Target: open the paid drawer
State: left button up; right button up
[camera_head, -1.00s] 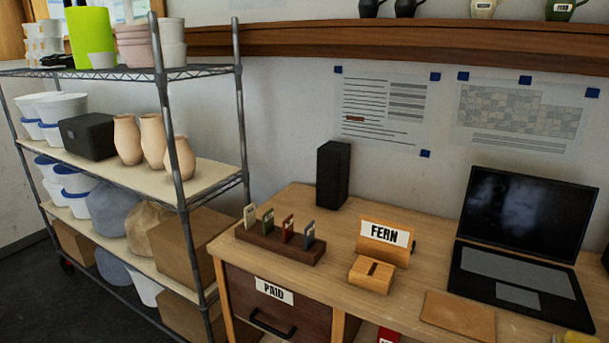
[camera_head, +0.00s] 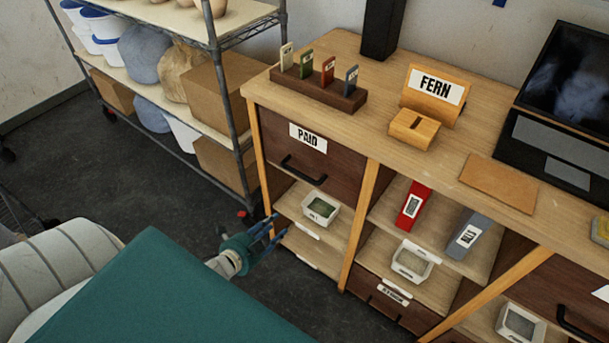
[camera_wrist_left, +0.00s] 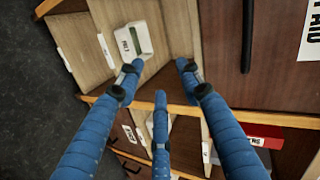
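The paid drawer (camera_head: 278,152) is a dark brown front at the desk's left end, with a white PAID label (camera_head: 308,137) and a black bar handle (camera_head: 303,170). It looks closed. My left gripper (camera_head: 275,229) is below and in front of the drawer, apart from its handle, with its blue fingers pointing toward the open shelf. In the left wrist view the gripper's fingers (camera_wrist_left: 158,80) are spread with nothing between them. The drawer front (camera_wrist_left: 212,50) and handle (camera_wrist_left: 247,38) are to the right of the fingers there. My right gripper is not in view.
Below the drawer, an open shelf holds a small white bin (camera_head: 321,209). Red (camera_head: 413,205) and grey (camera_head: 466,235) binders stand in the shelf beside it. A wire rack (camera_head: 228,95) with boxes stands left of the desk. The dark floor (camera_head: 130,180) in front is clear.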

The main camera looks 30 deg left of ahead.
aim_at(304, 178)
pick_arm(q)
jog(key=w+r+m+t+h, duration=0.1)
jog(key=w+r+m+t, duration=0.3)
jog(key=r, duration=0.7)
jog(key=shift+g, duration=0.7)
jog(key=b+x, duration=0.1)
jog(key=x, duration=0.3)
jog(key=b+x, duration=0.2)
jog(key=x, duration=0.1)
jog(key=b+x, duration=0.2)
jog(key=x, duration=0.2)
jog(key=shift+w+d+r, duration=0.25)
jog(key=shift+w+d, duration=0.1)
jog(key=shift+d, duration=0.05)
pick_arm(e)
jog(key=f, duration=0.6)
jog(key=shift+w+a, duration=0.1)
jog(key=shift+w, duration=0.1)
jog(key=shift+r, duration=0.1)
pick_arm(q)
grip_shut()
